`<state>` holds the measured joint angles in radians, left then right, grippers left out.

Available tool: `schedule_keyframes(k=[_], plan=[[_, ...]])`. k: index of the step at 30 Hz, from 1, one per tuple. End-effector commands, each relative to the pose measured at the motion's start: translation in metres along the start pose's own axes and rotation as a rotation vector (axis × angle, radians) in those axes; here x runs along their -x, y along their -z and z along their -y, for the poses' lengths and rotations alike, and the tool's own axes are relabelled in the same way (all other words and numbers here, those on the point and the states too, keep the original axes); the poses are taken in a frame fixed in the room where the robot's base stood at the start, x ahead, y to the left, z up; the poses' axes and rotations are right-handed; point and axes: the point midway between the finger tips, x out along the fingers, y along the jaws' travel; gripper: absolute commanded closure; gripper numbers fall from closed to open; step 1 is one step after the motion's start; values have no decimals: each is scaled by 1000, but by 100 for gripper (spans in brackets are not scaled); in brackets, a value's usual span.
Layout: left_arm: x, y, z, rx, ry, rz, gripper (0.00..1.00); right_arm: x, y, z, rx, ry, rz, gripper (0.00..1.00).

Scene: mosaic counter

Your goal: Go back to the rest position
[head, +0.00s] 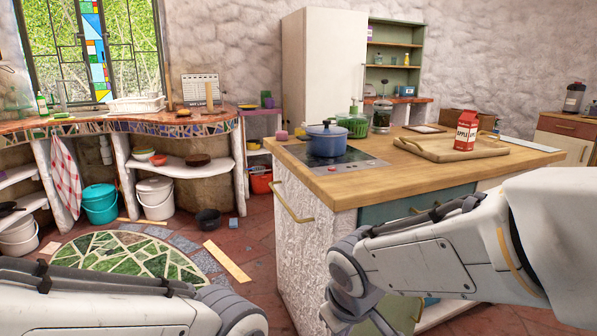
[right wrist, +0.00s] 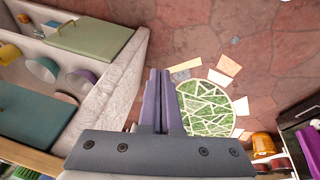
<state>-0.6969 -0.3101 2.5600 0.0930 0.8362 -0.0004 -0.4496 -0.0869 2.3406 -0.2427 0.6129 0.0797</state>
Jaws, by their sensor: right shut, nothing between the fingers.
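My right gripper (right wrist: 160,72) shows in the right wrist view, its two purple-grey fingers pressed together with nothing between them. It points down over the tiled floor, beside the island's side wall. My left arm lies low along the left bottom edge of the head view. Its gripper is outside the picture.
The kitchen island (head: 350,188) stands close in front, bearing a blue pot (head: 326,141), a tray (head: 440,150) and a red apple carton (head: 466,131). A mosaic counter (head: 190,122) is at left. Floor around the green mosaic circle (head: 128,262) is mostly open, with loose planks and a black bowl (head: 208,220).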

Motion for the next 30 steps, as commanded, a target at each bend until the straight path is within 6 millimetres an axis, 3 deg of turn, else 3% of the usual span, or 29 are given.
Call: schedule_keyframes(k=[1, 3, 10, 12, 20, 30], plan=[[0, 0, 0, 0, 0, 0, 0, 7, -21, 21, 14, 42, 31, 100], [0, 0, 0, 0, 0, 0, 0, 14, -47, 43, 27, 96, 76, 100], [0, 0, 0, 0, 0, 0, 0, 36, -123, 106, 79, 257, 214, 100], [24, 1, -2, 0, 0, 1, 0, 59, -116, 103, 74, 258, 218, 100], [85, 5, -6, 0, 0, 0, 0, 116, -98, 92, 73, 255, 216, 100], [199, 11, -14, 0, 0, 0, 0, 225, -67, 72, 72, 254, 215, 100]])
